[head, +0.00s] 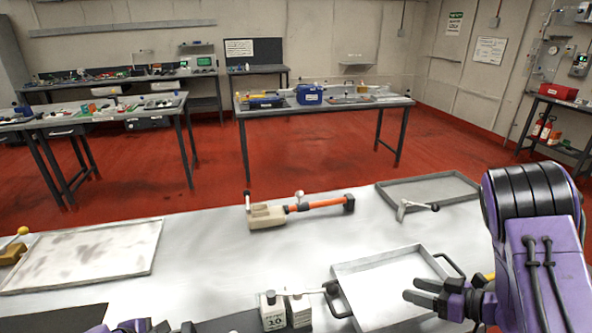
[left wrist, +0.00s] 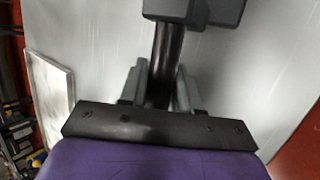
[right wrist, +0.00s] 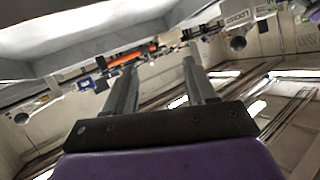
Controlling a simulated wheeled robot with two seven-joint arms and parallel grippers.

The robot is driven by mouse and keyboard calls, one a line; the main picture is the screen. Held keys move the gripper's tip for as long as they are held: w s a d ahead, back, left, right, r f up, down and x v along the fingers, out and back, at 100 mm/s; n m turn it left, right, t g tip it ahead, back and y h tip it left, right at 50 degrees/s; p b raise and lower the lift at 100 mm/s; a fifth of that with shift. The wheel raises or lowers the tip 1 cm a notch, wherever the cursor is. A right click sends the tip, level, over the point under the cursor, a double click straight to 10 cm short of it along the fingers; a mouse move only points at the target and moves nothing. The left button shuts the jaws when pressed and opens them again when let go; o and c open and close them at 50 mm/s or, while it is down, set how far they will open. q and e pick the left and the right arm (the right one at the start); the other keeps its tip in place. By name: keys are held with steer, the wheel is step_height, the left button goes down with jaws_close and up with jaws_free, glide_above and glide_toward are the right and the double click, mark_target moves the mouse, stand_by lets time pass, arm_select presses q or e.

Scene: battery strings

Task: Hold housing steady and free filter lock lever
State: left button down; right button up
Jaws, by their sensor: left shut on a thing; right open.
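My left gripper (left wrist: 160,90) is shut on a black rod (left wrist: 166,60) with a dark block (left wrist: 195,10) at its far end, seen in the left wrist view. In the head view only a bit of my left gripper shows at the bottom edge, and what it holds is mostly hidden. My right gripper (head: 425,298) is open and empty above the grey tray (head: 380,262) at front right; its spread fingers show in the right wrist view (right wrist: 160,85). I cannot tell which part is the filter housing or its lock lever.
A tan tool with an orange shaft (head: 318,207) lies mid-table. A metal piece with a black-tipped handle (head: 415,207) sits by the back right tray (head: 390,187). Small pale labelled blocks (head: 272,312) stand at the front. A large flat tray (head: 80,255) lies at left.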

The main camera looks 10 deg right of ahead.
steer(key=s+d+m+h, duration=0.1)
steer(key=d, duration=0.1)
steer(key=s+d+f+m+t+h, duration=0.1)
steer(key=d+m+h, duration=0.1)
steer(key=d, duration=0.1)
steer(key=s+d+m+h, duration=0.1)
steer(key=d+m+h, duration=0.1)
steer(key=d, duration=0.1)
steer(key=shift+s+f+t, duration=0.2)
steer(key=shift+s+t, duration=0.1)
